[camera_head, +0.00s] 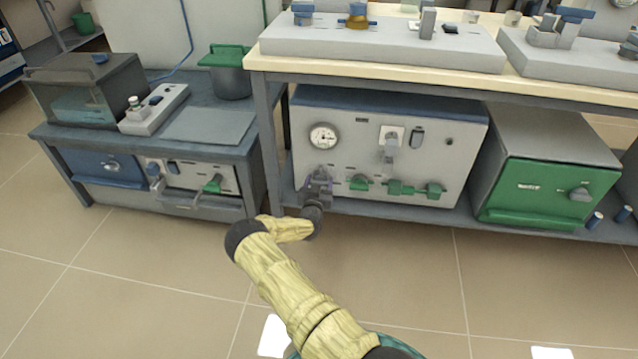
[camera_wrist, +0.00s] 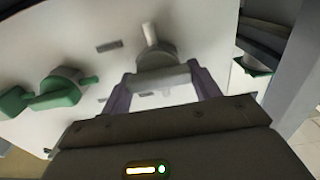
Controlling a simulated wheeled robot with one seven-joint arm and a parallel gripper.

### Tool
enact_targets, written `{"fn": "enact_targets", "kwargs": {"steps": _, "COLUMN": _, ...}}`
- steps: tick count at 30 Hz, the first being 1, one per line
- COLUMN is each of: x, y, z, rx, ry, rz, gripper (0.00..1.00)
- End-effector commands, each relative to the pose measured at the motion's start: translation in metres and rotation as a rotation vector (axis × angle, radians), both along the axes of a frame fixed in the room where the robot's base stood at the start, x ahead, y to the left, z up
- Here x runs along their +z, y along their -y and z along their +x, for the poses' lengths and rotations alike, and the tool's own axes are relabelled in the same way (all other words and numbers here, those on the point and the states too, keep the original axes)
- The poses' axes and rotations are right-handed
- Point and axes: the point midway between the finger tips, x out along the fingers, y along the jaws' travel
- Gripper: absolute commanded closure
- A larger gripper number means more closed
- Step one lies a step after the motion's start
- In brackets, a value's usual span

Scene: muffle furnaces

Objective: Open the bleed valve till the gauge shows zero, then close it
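My gripper (camera_head: 316,183) is at the panel's lower left, below the gauge. In the wrist view, a grey valve (camera_wrist: 155,58) with a crosswise handle sits between the two spread fingers of my gripper (camera_wrist: 161,82). The handle's ends come close to both fingers; I cannot tell whether they touch. In the head view my gripper hides the grey valve.
The panel unit (camera_head: 300,165) stands on the lower shelf of a bench (camera_head: 345,60). A furnace with a green door (camera_head: 530,194) is to its right. A lower table (camera_head: 60,135) with another valve panel (camera_head: 180,175) stands left. The floor in front (camera_head: 500,275) is clear.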

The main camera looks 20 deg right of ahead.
Motion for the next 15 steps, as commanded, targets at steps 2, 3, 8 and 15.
{"fn": "enact_targets", "kwargs": {"steps": 2, "x": -0.0002, "y": -0.0003, "z": -0.0001, "rx": 0.0, "ry": 0.0, "rz": 0.0, "gripper": 0.61}}
{"fn": "enact_targets", "kwargs": {"steps": 3, "x": -0.0003, "y": -0.0003, "z": -0.0001, "rx": 0.0, "ry": 0.001, "rz": 0.001, "gripper": 0.61}}
{"fn": "enact_targets", "kwargs": {"steps": 8, "x": -0.0003, "y": -0.0001, "z": -0.0004, "rx": 0.0, "ry": 0.009, "rz": 0.015, "gripper": 0.61}}
{"fn": "enact_targets", "kwargs": {"steps": 15, "x": 0.001, "y": 0.0006, "z": -0.0006, "rx": -0.001, "ry": 0.054, "rz": 0.083, "gripper": 0.61}}
